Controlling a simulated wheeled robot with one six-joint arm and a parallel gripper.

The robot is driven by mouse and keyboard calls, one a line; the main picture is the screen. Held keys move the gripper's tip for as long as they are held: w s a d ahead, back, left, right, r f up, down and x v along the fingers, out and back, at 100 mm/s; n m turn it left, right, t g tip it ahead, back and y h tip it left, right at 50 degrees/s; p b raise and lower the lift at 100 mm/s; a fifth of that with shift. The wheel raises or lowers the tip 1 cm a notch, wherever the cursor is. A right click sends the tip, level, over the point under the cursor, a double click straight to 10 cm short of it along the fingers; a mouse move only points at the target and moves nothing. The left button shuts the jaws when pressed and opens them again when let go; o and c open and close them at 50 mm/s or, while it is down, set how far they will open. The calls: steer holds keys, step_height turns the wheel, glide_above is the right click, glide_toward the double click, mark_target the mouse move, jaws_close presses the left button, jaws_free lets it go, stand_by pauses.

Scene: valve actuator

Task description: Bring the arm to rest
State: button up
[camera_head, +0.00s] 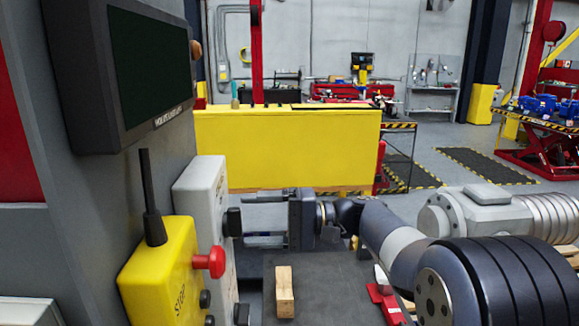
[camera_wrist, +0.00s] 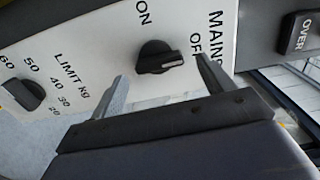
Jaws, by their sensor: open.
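My gripper (camera_head: 262,239) points left at the light grey control box (camera_head: 204,200) in the head view. In the wrist view its two fingers (camera_wrist: 166,84) stand apart, open and empty. A black rotary knob (camera_wrist: 160,58) marked ON and OFF under MAINS lies between and just beyond the fingertips. Its pointer line is turned toward OFF. I cannot tell whether a finger touches it. My arm reaches in from the right, stretched out at the height of the box.
A dark screen (camera_head: 150,75) hangs above. A LIMIT kg knob (camera_wrist: 24,94) is nearby. A wooden block (camera_head: 285,291) lies below my gripper. A yellow barrier (camera_head: 285,150) stands behind.

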steer(key=shift+s+a, duration=0.1)
steer(key=shift+a, duration=1.15)
